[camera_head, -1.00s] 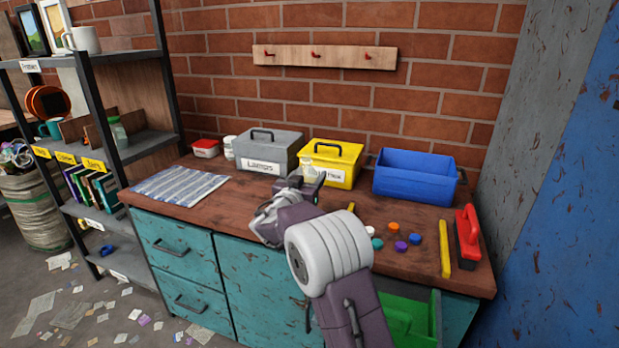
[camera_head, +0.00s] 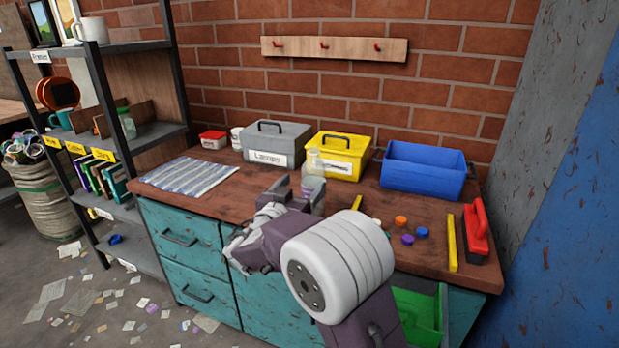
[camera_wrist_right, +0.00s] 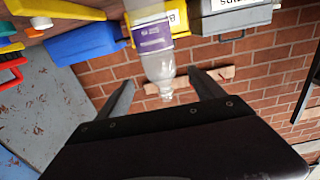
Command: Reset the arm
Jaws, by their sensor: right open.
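My right arm enters the head view from the bottom, and its gripper (camera_head: 299,190) is over the workbench (camera_head: 230,208). In the right wrist view, which is upside down, the right gripper (camera_wrist_right: 162,77) is open with its fingers well apart. A clear bottle with a purple label (camera_wrist_right: 154,42) shows beyond and between the fingertips, not gripped. In the head view the bottle (camera_head: 313,162) stands in front of the yellow box, its lower part partly hidden by the gripper. My left gripper is not in view.
A grey box (camera_head: 290,134), a yellow box (camera_head: 345,143) and a blue bin (camera_head: 424,180) line the wall. Coloured caps (camera_head: 400,221), a yellow bar (camera_head: 453,243) and a red-handled tool (camera_head: 476,232) lie right. A striped cloth (camera_head: 190,177) lies left, beside a shelf (camera_head: 150,136).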

